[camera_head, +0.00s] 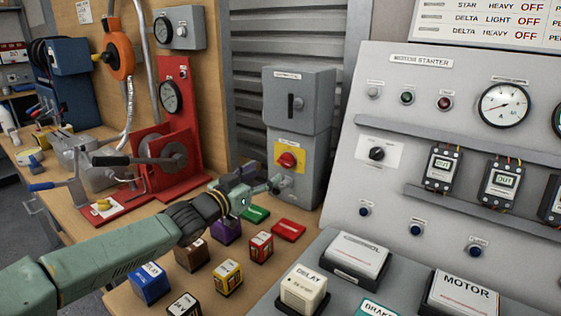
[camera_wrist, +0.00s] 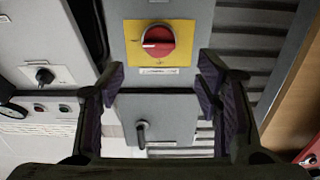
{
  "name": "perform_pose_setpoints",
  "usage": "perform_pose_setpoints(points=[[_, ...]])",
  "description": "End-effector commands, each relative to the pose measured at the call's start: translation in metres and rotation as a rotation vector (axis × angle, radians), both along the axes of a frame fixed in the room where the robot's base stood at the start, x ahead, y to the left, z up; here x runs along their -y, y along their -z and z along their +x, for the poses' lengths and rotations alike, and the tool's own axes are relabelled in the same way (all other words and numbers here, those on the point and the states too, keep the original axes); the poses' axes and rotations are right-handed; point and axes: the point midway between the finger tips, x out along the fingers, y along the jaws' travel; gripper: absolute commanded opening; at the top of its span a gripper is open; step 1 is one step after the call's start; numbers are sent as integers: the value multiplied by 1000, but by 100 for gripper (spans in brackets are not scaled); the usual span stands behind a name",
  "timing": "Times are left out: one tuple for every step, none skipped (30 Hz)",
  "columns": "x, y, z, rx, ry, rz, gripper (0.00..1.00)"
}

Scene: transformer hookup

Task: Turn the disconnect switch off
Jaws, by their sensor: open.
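A red rotary knob (camera_head: 287,159) sits on a yellow plate (camera_head: 299,151) on the lower part of a grey switch box (camera_head: 309,187). In the wrist view the knob (camera_wrist: 158,41) appears upside down, with a white mark toward its left side. The box's upper cover (camera_head: 317,88) carries a black lever (camera_head: 291,106), which also shows in the wrist view (camera_wrist: 141,133). My gripper (camera_head: 272,184) is open and empty, just in front of and slightly below the knob. Its fingers (camera_wrist: 163,88) are spread apart, touching nothing.
Several coloured blocks, such as a red one (camera_head: 261,247) and a yellow one (camera_head: 228,277), stand on the bench below my arm. The motor starter panel (camera_head: 408,85) rises to the right. A red winch stand (camera_head: 171,125) is at the left.

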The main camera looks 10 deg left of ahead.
Motion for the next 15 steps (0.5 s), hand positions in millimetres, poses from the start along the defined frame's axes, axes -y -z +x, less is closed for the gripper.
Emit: perform_pose_setpoints(points=[[6,-3,11,1,3,-4,58],[8,-3,16,0,4,-4,58],[11,-3,24,0,3,-4,58],[14,-4,29,0,3,-5,58],[15,-3,34,0,3,-4,58],[18,-3,41,-1,3,-4,58],[20,-3,45,-1,2,-5,58],[21,-3,49,-1,2,-4,58],[23,-3,54,0,2,-4,58],[24,-3,57,0,2,-4,58],[26,-2,60,-1,2,-4,58],[26,-2,63,0,1,-3,58],[27,-2,65,0,0,-3,58],[28,-2,66,0,1,-3,58],[28,-1,68,-1,1,-4,58]])
